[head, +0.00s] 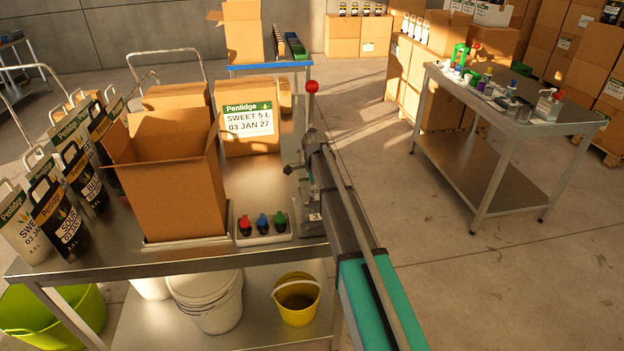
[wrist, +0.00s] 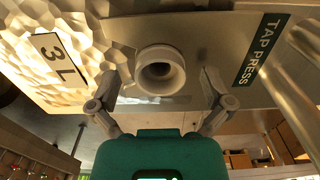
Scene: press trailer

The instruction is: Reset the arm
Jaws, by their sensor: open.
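My gripper (wrist: 160,88) shows in the wrist view, with its two grey fingers spread wide and its teal body at the bottom. A round white spout (wrist: 160,70) stands in the gap between the fingers, and I see no finger closed on it. A silver, dimpled pouch (wrist: 70,30) marked 3 L lies at the upper left. A grey metal plate with a TAP PRESS label (wrist: 262,48) is behind the spout. In the head view I cannot make out my gripper; a lever press with a red knob (head: 312,87) stands at the steel bench's right edge.
The steel bench (head: 110,262) bears an open carton (head: 170,190), a closed Penlidge carton (head: 250,145), several pouches (head: 75,175) at the left and a white tray (head: 285,238) with red, blue and green taps. A second table (head: 570,118) stands right. Clear floor (head: 530,270) lies at lower right.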

